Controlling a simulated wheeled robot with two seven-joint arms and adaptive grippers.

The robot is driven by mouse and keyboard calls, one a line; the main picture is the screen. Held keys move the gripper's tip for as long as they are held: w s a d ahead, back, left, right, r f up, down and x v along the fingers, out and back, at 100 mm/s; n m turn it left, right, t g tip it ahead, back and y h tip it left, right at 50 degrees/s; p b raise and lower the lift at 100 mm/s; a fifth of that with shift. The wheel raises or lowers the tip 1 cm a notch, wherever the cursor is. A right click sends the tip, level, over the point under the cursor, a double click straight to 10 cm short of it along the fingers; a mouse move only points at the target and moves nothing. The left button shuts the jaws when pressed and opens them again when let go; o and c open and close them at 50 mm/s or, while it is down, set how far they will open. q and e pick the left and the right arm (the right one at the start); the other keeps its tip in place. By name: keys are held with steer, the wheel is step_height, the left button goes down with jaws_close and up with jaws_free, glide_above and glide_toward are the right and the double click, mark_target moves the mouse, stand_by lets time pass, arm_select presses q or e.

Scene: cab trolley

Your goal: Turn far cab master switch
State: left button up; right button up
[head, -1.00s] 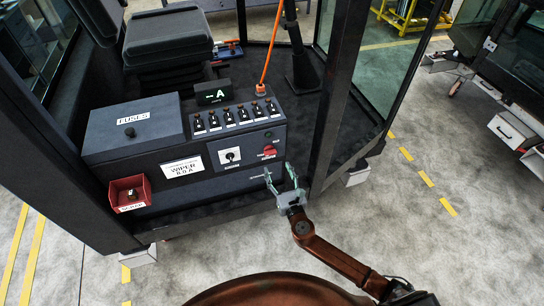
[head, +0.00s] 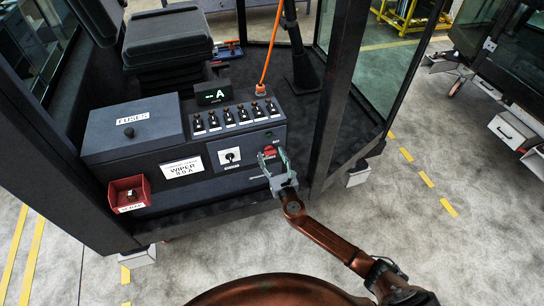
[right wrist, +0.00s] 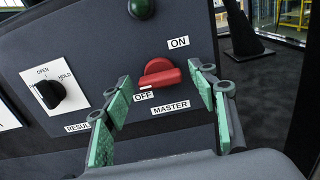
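The red master switch (right wrist: 159,75) sits on the front face of the dark cab console, with an ON label (right wrist: 179,43) above right, an OFF label (right wrist: 144,96) below left and a MASTER label (right wrist: 171,107) below. Its handle lies roughly level, its left end tipped slightly down toward OFF. In the head view the switch (head: 270,152) is partly hidden by my right gripper (head: 270,160). The right gripper's green-padded fingers are open, one on each side of the switch in the right wrist view, and appear short of it. My left gripper is not in view.
The console also carries a row of small toggles (head: 235,117), a fuse box (head: 133,130) and a red scrap bin (head: 130,193). A cab post (head: 335,85) stands close on the right.

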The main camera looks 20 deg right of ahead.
steer(key=c, duration=1)
steer(key=shift+m, duration=0.4)
steer(key=shift+c, duration=0.2)
steer(key=m+b, duration=0.1)
steer(key=m, duration=0.2)
steer(key=shift+f+b, duration=0.1)
steer(key=shift+b, duration=0.3)
steer(key=m+b, duration=0.1)
steer(key=m, duration=0.2)
steer(key=shift+m, duration=0.3)
steer(key=m+b, duration=0.1)
steer(key=m, duration=0.4)
steer(key=shift+b, duration=0.3)
steer(key=m, duration=0.5)
steer(key=shift+m, duration=0.4)
steer(key=o, duration=1.2)
steer(key=shift+c, duration=0.2)
